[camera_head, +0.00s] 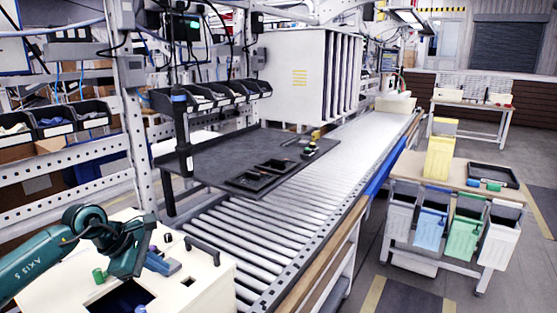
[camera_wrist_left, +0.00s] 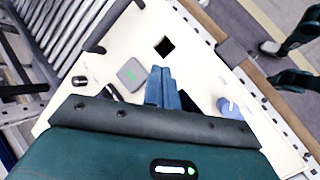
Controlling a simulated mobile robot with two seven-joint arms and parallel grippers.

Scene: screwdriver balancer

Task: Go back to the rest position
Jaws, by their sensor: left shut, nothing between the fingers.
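My left arm (camera_head: 45,262) is teal and comes in from the lower left in the head view. Its gripper (camera_head: 160,262) is low over a cream work surface (camera_head: 205,285). In the left wrist view the two blue-grey fingers (camera_wrist_left: 163,78) lie together, shut with nothing between them, above the same cream surface (camera_wrist_left: 205,62). My right gripper is not seen in the head view. Teal and dark parts (camera_wrist_left: 300,35) at the right edge of the wrist view are cut off, and I cannot tell what they are.
The cream surface has a dark handle (camera_head: 202,248) and a square opening (camera_wrist_left: 164,47). A roller conveyor (camera_head: 250,235) runs beyond it, with a dark tray table (camera_head: 215,160) alongside. A cart with coloured bins (camera_head: 465,235) stands right. Grey floor (camera_head: 535,265) is clear.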

